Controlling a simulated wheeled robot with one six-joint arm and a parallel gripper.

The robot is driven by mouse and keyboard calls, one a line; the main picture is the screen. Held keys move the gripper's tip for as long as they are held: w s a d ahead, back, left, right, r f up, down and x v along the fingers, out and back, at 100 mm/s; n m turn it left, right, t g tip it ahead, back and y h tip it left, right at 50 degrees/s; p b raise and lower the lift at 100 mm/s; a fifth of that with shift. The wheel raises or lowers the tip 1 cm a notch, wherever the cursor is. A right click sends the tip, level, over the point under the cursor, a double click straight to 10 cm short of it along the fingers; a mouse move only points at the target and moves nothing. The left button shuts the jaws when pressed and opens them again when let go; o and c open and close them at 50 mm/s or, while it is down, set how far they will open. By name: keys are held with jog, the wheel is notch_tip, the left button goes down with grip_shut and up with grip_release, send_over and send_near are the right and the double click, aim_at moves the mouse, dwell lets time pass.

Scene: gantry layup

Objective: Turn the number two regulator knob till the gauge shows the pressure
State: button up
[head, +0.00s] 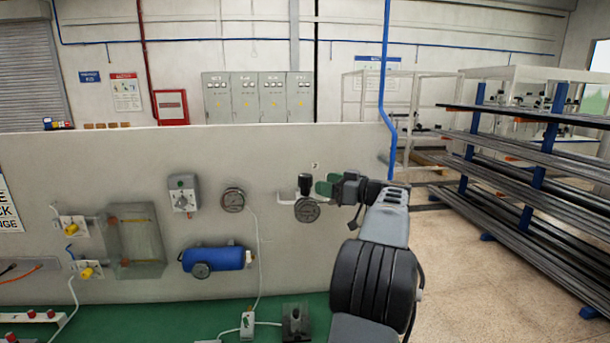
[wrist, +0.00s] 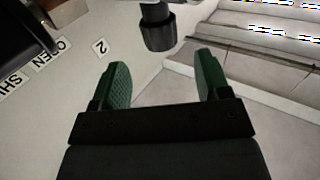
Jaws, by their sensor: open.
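The black regulator knob (head: 305,182) stands upright above a small round gauge (head: 307,210) on the grey panel. A small label (head: 315,165) is above it; in the wrist view this label (wrist: 100,46) reads 2. The knob also shows in the wrist view (wrist: 159,32), ahead of the fingertips and roughly midway between their lines. My gripper (head: 328,184) has green fingers, open and empty, just right of the knob in the head view. In the wrist view, the gap between the fingers (wrist: 162,75) is clear. The gauge's needle is too small to read.
Pipe racks (head: 520,165) stand at the right beyond open floor (head: 480,265). A green bench top (head: 170,312) lies below.

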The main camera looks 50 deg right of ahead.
aim_at(305, 180)
jog(key=p+x, duration=0.2)
jog(key=x, duration=0.5)
jog(key=shift+w+p, duration=0.25)
jog(key=shift+p, duration=0.15)
jog(key=c, duration=0.9)
jog(key=shift+f, duration=0.1)
jog(key=shift+c, duration=0.2)
jog(key=shift+f+b, duration=0.1)
jog(key=shift+b, duration=0.5)
